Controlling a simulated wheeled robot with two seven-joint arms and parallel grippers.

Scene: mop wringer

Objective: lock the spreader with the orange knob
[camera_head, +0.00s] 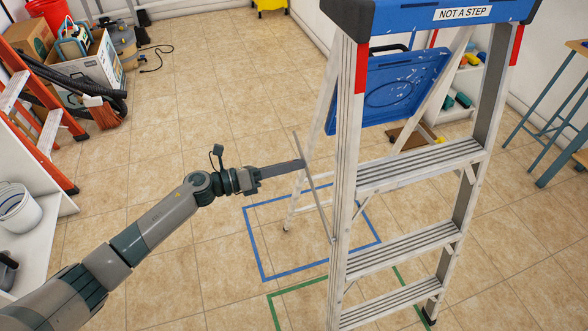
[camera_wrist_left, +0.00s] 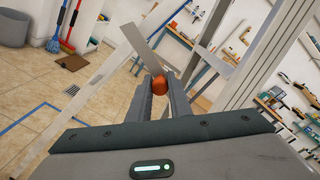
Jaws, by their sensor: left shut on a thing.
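The stepladder (camera_head: 345,190) stands with its legs apart, with a blue top and pale metal rails. A thin metal spreader bar (camera_head: 316,195) slants beside its side rail in the head view. It shows as a flat grey strip in the left wrist view (camera_wrist_left: 142,46). The orange knob (camera_wrist_left: 157,61) sits at the lower end of that strip, between my left fingertips. My left gripper (camera_head: 301,163) reaches in from the left at the spreader and is shut on the knob, also in the wrist view (camera_wrist_left: 157,85). The knob is hidden in the head view. My right gripper is out of view.
Blue tape (camera_head: 262,254) and green tape (camera_head: 275,310) mark the floor around the ladder's feet. A blue folding tray (camera_head: 395,85) hangs between the rails. An orange ladder (camera_head: 48,130) leans at the left. A work table (camera_head: 555,125) stands at the right.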

